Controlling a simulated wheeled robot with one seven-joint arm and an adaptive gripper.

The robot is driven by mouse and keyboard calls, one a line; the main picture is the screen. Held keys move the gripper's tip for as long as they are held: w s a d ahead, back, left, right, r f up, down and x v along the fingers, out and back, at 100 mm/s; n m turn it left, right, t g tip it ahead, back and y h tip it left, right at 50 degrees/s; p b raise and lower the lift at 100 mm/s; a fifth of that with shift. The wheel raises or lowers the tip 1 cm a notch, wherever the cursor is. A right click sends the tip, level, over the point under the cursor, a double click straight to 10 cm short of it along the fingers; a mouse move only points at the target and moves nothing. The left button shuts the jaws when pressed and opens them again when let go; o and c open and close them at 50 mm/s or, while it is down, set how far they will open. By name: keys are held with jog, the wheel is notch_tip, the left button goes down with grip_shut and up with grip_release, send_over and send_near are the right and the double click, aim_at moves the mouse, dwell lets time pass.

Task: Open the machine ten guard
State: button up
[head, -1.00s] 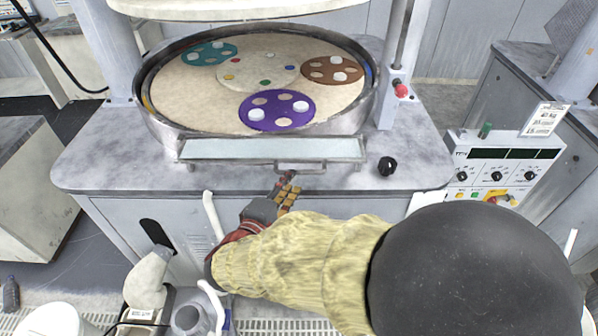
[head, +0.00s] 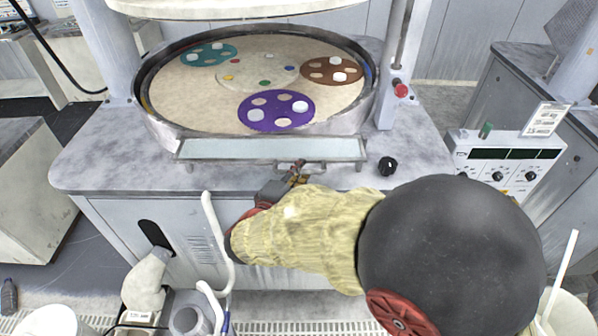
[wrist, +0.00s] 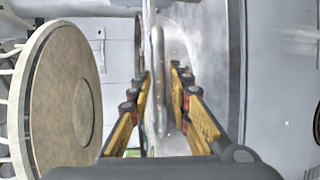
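The guard (head: 225,149) is a long pale, glassy panel in a grey frame, lying across the front of the round polishing platen (head: 205,101) in the head view. Its grey bar handle (head: 317,168) is on the front edge, right of the middle; the handle (wrist: 159,95) also runs upright through the middle of the wrist view. My gripper (head: 297,175) is at the handle's left part. In the wrist view my gripper (wrist: 161,80) is open, with one yellow-and-black finger on each side of the bar. Contact with the bar cannot be told.
Purple (head: 264,122), teal (head: 192,57) and brown (head: 347,76) carriers lie on the platen. A black knob (head: 388,166) sits right of the guard, and a red button (head: 401,90) is on the right post. A control box (head: 510,155) stands at right. White hoses (head: 215,235) rise below.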

grip_shut()
dwell(0.6)
